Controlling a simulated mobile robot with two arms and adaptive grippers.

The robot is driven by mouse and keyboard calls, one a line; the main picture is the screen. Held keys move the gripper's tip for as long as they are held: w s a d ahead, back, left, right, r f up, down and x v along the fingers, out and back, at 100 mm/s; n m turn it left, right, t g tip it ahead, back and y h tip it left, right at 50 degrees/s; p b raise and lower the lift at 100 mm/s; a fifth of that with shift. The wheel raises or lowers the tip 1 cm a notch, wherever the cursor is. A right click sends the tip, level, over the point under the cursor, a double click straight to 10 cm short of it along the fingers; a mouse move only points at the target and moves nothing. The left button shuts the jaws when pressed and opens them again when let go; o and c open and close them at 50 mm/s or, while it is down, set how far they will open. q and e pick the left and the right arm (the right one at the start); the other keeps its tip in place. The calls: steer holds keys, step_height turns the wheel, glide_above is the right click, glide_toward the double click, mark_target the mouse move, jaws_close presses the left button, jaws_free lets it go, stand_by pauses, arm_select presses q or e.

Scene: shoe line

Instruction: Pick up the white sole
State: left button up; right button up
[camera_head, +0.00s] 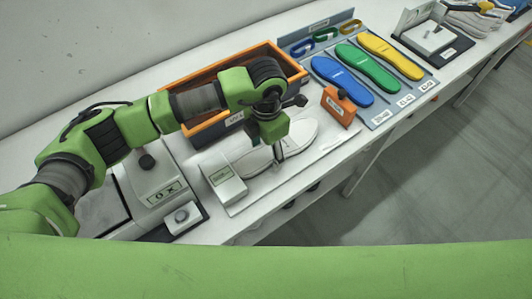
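White sole shapes lie on a pale board on the table, in the middle of the head view. The white sole (302,133) shows to the right of my gripper, and a white part continues on its left; I cannot tell whether this is one sole or two. My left gripper (279,157) points down over the white sole area, its fingertips at or just above it. The fingers look close together, but their opening and any contact are unclear. My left arm hides part of the area behind. My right gripper is not in view.
An orange-rimmed bin (292,66) stands behind my arm. An orange block (339,106) is just right of the sole. Blue (341,80), green (367,67) and yellow (390,55) insoles lie farther right. A small white labelled box (226,185) and a scale-like device (158,196) stand left.

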arm_select(q)
steer(key=c, duration=0.9)
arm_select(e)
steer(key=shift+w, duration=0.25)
